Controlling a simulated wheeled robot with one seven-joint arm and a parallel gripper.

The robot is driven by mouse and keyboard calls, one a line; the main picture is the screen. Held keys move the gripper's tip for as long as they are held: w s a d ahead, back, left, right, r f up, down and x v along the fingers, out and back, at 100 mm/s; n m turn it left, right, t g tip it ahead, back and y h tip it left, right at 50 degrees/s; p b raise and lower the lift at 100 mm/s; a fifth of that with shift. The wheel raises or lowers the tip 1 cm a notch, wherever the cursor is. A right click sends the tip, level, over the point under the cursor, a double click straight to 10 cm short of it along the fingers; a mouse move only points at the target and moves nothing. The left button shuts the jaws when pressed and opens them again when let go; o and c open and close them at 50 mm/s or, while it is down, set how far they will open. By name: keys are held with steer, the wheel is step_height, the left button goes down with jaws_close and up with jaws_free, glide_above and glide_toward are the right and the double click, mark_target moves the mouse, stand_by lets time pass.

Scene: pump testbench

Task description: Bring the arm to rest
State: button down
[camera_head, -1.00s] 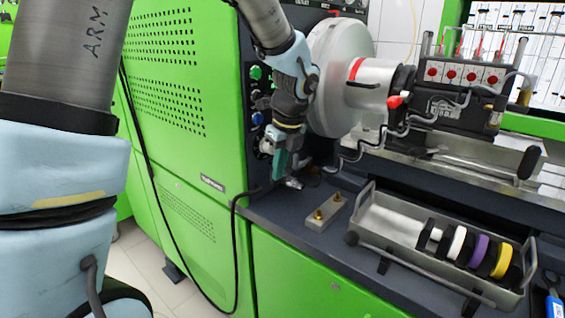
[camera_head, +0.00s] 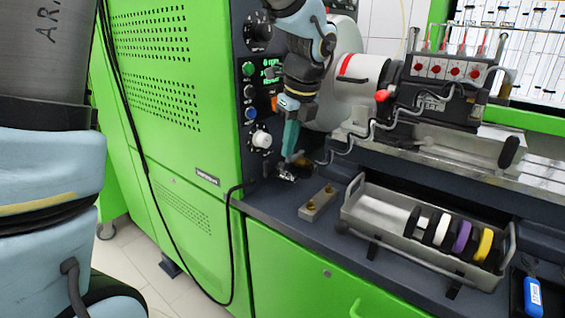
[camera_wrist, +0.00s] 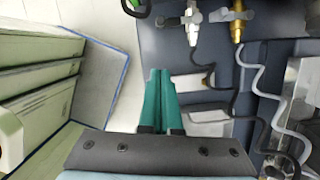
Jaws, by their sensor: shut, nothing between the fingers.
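My gripper (camera_head: 290,155) hangs in front of the bench's control panel, pointing down, with green-teal fingers. In the wrist view its fingers (camera_wrist: 160,75) lie close together with nothing between them. Below the fingertips, in the head view, there are small metal fittings (camera_head: 290,172) at the back left of the bench top; I cannot tell whether the fingers touch them. My arm comes down from the top of the picture, beside the large grey drum (camera_head: 335,85).
The green test bench (camera_head: 300,275) carries a control panel with knobs (camera_head: 261,139). A small metal block (camera_head: 318,203) and a tray (camera_head: 375,215) with several coloured rings stand on its dark top. A pump block with red caps (camera_head: 440,85) stands behind. A blue tag (camera_head: 532,295) is at the right.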

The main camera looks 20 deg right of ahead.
steer(key=shift+v, duration=1.65)
steer(key=a+f+n, duration=0.3)
steer(key=a+n, duration=0.7)
steer(key=s+a+f+n, duration=0.1)
steer(key=a+f+n, duration=0.3)
steer(key=a+n, duration=0.7)
steer(key=a+f+n+g+h, duration=0.1)
steer(key=a+f+n, duration=0.3)
steer(key=a+n, duration=0.6)
steer(key=shift+s+a, duration=0.2)
steer(key=shift+a, duration=0.05)
